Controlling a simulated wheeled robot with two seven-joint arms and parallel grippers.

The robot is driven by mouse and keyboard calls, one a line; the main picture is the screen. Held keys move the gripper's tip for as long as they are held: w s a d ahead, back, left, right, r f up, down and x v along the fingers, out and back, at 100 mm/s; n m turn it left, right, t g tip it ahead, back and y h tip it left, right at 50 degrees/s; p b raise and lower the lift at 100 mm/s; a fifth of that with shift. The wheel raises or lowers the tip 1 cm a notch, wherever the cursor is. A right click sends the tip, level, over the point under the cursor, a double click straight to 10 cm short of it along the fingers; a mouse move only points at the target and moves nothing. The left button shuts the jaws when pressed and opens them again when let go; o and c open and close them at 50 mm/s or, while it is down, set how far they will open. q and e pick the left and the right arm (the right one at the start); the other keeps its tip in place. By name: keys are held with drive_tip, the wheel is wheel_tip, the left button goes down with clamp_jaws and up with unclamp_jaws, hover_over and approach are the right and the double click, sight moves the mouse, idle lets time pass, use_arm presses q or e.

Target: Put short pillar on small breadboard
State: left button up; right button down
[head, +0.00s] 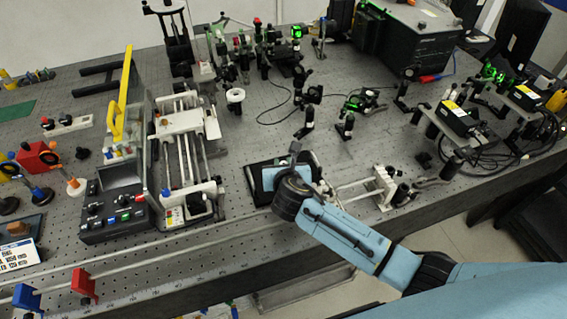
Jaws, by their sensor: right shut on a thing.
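My right gripper (293,163) reaches in from the right on its light blue arm, with a dark round wrist. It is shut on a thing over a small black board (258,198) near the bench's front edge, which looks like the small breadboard. The wrist and fingers cover much of that board. A small dark grey piece shows at the gripper's tip, and I take the held thing to be the short pillar; its shape is mostly hidden. I cannot tell whether it touches the board. My left gripper is not in view.
A rail assembly (188,150) and a control box (115,205) stand left of the board. A white bracket stage (372,188) stands close on its right. Several posts and optics (345,122) fill the bench behind. The front strip of the bench is mostly clear.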

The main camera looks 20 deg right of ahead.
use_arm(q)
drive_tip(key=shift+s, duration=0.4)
use_arm(e)
drive_tip(key=c, duration=1.3)
unclamp_jaws()
drive_tip(key=shift+r, duration=0.15)
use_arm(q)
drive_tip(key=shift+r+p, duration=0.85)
use_arm(e)
drive_tip(key=v, duration=1.2)
